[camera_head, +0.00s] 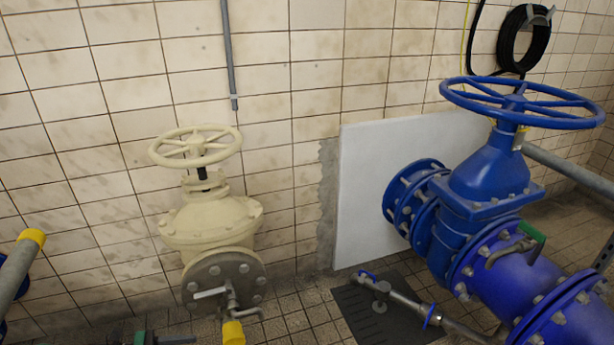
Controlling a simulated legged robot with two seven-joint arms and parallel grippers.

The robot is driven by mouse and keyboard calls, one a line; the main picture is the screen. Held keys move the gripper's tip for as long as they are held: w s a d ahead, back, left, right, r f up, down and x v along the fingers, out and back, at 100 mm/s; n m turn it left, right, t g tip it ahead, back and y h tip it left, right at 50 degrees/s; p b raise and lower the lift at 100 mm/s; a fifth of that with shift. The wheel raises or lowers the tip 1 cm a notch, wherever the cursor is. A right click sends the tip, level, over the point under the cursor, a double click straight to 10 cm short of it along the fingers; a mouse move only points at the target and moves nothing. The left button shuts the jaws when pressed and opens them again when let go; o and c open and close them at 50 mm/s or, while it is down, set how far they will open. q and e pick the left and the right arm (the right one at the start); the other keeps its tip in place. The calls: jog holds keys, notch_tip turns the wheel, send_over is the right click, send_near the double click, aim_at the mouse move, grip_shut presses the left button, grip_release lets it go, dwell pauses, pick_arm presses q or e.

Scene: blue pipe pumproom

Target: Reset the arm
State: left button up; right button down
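Neither of my grippers shows in the head view, and no part of my arms can be made out for sure. The view holds a cream valve (212,222) with a round cream handwheel (195,147) at left of centre, against the tiled wall. A large blue valve (485,185) with a blue handwheel (522,103) stands at the right.
A blue flanged pipe (530,270) fills the lower right. A thin grey pipe (405,300) with blue levers runs low beside it. A grey pipe with a yellow end (14,268) enters at the left edge. A coiled black hose (508,40) hangs at the upper right.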

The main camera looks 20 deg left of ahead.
pick_arm(q)
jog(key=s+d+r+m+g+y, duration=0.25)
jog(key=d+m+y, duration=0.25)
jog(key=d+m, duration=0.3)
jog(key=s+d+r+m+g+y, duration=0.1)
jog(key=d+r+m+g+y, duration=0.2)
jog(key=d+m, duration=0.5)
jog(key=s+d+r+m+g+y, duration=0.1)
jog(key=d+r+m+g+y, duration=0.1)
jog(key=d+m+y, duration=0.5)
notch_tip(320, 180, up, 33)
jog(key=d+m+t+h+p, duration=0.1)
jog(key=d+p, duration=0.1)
jog(key=p, duration=3)
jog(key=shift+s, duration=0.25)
